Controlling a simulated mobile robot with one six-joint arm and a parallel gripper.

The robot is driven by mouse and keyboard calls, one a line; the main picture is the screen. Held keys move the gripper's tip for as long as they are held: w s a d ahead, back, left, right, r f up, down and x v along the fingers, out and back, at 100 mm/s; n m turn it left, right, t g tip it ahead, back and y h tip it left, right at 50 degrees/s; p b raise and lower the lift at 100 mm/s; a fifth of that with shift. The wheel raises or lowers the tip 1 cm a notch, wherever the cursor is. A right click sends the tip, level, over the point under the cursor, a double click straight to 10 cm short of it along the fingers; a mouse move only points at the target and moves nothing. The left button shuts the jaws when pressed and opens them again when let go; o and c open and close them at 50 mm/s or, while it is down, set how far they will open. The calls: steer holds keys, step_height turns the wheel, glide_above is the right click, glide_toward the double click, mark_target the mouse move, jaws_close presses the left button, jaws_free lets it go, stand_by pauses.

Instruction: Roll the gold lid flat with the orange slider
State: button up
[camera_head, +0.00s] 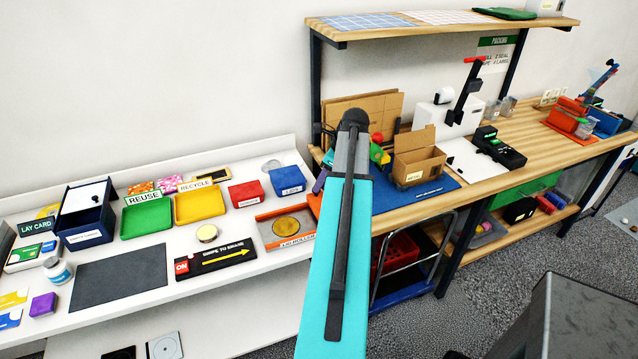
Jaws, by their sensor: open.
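The gold lid (286,225) is a round disc. It lies in the lid roller, a low grey tray (266,231) on the white counter, left of my arm. Orange strips run along the tray's back and front edges. The front orange piece (290,241) carries a "LID ROLLER" label. I cannot tell which orange part is the slider. The tray's right end is close to my arm in the picture. My turquoise arm rises through the middle of the view to a dark joint. My gripper does not show, and the arm hides what is behind it.
A black box with a yellow arrow (215,257) lies left of the roller. A red box (246,194) and a blue box (286,181) stand behind it. A cardboard box (418,163) is on the wooden bench at right. Counter in front of the roller looks clear.

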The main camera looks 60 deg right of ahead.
steer(key=shift+p+x, duration=0.3)
steer(key=shift+x, duration=1.15)
steer(key=shift+c, duration=0.3)
jaws_close()
